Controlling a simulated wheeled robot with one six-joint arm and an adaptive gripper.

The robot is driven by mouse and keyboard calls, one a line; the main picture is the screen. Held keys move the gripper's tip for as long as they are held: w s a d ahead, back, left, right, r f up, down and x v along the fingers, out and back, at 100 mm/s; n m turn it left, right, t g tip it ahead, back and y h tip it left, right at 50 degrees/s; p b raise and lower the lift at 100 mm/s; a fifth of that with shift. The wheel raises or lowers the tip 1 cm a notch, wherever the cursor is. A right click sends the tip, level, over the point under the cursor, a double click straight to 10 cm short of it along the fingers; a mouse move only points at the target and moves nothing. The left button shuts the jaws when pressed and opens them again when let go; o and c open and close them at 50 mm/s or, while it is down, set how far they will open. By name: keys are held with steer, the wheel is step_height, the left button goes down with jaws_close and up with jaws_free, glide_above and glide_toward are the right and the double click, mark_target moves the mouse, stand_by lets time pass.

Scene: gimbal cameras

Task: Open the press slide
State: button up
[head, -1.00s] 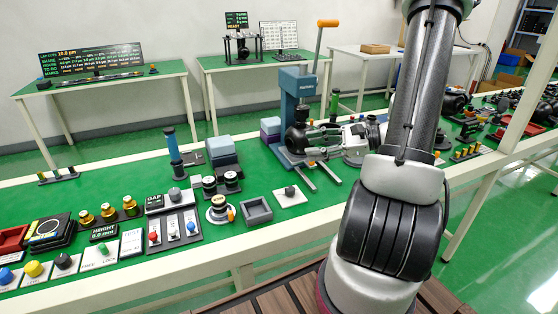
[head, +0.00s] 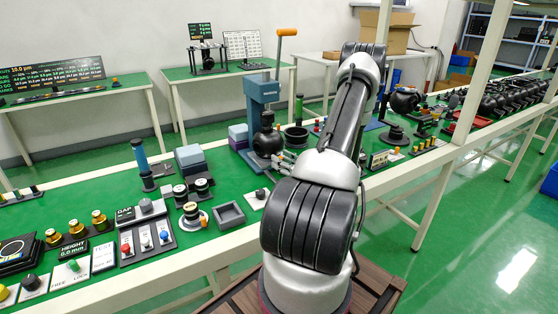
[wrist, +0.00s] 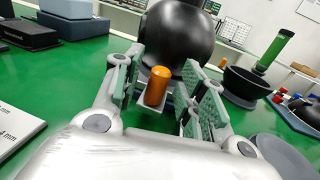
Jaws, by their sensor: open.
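The press (head: 262,92) is a blue column with a long orange-topped lever (head: 280,55), standing on the green bench. A round black body (head: 267,142) sits at its foot; it fills the upper middle of the wrist view (wrist: 180,35). In front of it an upright orange knob (wrist: 157,86) stands on a small pale plate. I cannot tell for certain whether this knob belongs to the press slide. My gripper (wrist: 166,75) is open, with one padded finger on each side of the knob. In the head view my arm partly hides the gripper.
A grey square tray (head: 229,215) and a small knob plate (head: 260,196) lie near the front edge. Blue-grey blocks (head: 188,157) stand left of the press. In the wrist view a black bowl (wrist: 247,83) with a green-handled tool stands to the right.

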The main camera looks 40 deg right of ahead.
steer(key=shift+w, duration=0.75)
jaws_close()
steer(key=s+a, duration=0.1)
steer(key=s, duration=0.3)
steer(key=s+a, duration=0.1)
steer(key=s, duration=0.4)
steer(key=s+a, duration=0.1)
steer(key=s, duration=0.4)
steer(key=shift+a, duration=0.15)
jaws_free()
steer(key=shift+s, duration=0.1)
